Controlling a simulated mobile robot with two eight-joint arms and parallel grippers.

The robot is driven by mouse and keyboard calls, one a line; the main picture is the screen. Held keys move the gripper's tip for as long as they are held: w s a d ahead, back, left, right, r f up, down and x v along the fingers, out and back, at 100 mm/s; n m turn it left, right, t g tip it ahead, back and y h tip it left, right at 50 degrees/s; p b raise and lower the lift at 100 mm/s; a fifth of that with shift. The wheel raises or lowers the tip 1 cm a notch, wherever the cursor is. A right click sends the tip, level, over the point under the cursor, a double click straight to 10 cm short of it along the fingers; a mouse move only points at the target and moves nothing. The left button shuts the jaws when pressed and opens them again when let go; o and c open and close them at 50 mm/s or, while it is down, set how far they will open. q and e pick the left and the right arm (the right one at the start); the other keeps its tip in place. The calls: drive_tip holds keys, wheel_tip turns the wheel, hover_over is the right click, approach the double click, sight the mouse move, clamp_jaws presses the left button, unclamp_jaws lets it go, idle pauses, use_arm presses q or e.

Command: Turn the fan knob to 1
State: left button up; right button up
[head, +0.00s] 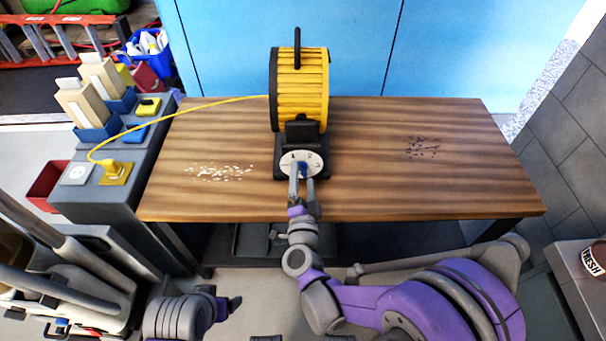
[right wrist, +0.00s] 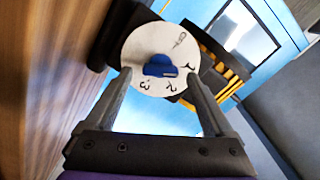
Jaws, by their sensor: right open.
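The yellow fan (head: 300,92) with black trim and a top handle stands upright on the wooden table. A round white dial (head: 289,161) faces me at its base. In the right wrist view the dial (right wrist: 137,50) shows 1, 2, 3 and a small symbol, with a blue knob (right wrist: 159,67) at its centre. My right gripper (head: 302,176) is open at the dial, fingers on either side of the knob; I cannot tell whether they touch it. Which mark the knob points to is unclear. My left gripper (head: 229,305) is low at the front; its jaws are unclear.
A yellow cord (head: 190,105) runs from the fan to a yellow plug (head: 115,172) on the grey bench at left. White bits (head: 220,172) and dark bits (head: 423,147) lie on the table (head: 370,190). Bottles and boxes stand at the far left.

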use_arm(q)
drive_tip(key=shift+s+r+p, duration=0.1)
drive_tip(key=shift+r+p, duration=0.2)
drive_tip(key=shift+r, duration=0.1)
use_arm(e)
drive_tip(key=s, duration=0.9)
drive_tip(key=shift+s, duration=0.25)
drive_tip(key=s+d+f+n+g, duration=0.4)
drive_tip(key=s+d+n+g, duration=0.85)
drive_tip(key=s+d, duration=0.5)
use_arm(q)
wheel_tip(320, 180, up, 26)
drive_tip(key=w+t+p, duration=0.1)
drive_tip(key=p, duration=2.1)
drive_tip(key=shift+w+f, duration=0.15)
drive_tip(key=shift+f, duration=0.1)
use_arm(e)
wheel_tip(320, 180, up, 25)
